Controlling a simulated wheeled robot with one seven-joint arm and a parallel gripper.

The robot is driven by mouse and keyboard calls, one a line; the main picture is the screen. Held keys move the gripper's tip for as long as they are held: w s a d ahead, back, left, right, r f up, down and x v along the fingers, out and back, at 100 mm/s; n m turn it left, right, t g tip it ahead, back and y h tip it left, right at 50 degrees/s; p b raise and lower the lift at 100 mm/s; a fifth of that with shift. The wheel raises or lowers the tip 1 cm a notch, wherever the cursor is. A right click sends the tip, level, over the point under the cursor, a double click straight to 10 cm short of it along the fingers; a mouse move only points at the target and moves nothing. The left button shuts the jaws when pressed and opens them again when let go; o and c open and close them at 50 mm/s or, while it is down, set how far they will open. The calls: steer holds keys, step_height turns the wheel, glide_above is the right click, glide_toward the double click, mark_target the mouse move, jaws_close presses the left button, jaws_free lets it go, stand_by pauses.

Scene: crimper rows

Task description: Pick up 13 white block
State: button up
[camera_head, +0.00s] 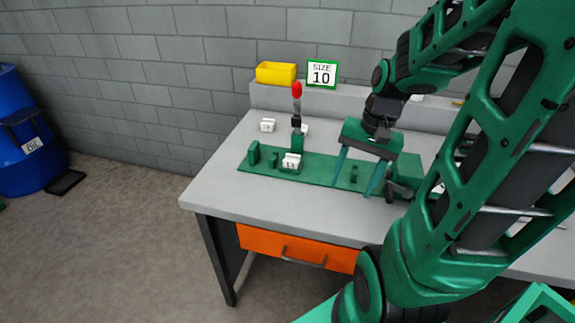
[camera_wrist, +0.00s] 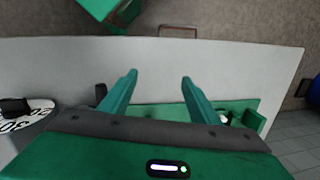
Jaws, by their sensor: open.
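A small white block (camera_head: 291,160) with a dark number that looks like 13 sits at the front left part of a green base plate (camera_head: 325,171). A second white block (camera_head: 267,125) lies on the table behind the plate at left, its marking too small to read. Part of another white block (camera_head: 305,130) shows behind the red-topped post. My gripper (camera_head: 356,181) is open and empty over the right half of the plate, to the right of the 13 block. The wrist view shows both fingers apart (camera_wrist: 159,79) with nothing between them.
A post with a red top (camera_head: 296,91) stands on the plate near the block. The table's front left (camera_head: 225,192) is clear.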

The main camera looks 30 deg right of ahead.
mark_target(297, 161)
steer(key=w+f+m+y, duration=0.1)
steer(key=w, duration=0.1)
steer(key=w+f+m, duration=0.1)
steer(key=w, duration=0.1)
steer(key=w+f+m+t+y, duration=0.1)
steer(key=w+f+m, duration=0.1)
steer(key=shift+w+d+y, duration=0.3)
steer(key=w+m+t+y, duration=0.1)
steer(key=w+f+m, duration=0.1)
steer(key=w+m, duration=0.1)
steer(key=w+d+f+m+t+y, duration=0.1)
steer(key=w+m, duration=0.1)
steer(key=shift+w+t+y, duration=0.2)
steer(key=shift+t+y, duration=0.1)
steer(key=w+d+m+t+y, duration=0.1)
steer(key=m, duration=0.1)
steer(key=w+d+m+t, duration=0.2)
steer(key=w+d+m+t+y, duration=0.1)
steer(key=m, duration=0.2)
steer(key=shift+w+d+r+t+y, duration=0.2)
steer(key=shift+w+r+t+y, duration=0.1)
steer(key=shift+w+t, duration=0.1)
steer(key=shift+w+d+r+m, duration=0.1)
steer(key=shift+w+d+m, duration=0.1)
steer(key=shift+d+m, duration=0.1)
steer(key=shift+w+a+t, duration=0.1)
steer(key=shift+w+t, duration=0.05)
steer(key=shift+t, duration=0.15)
steer(key=x, duration=1)
steer(key=shift+a, duration=0.35)
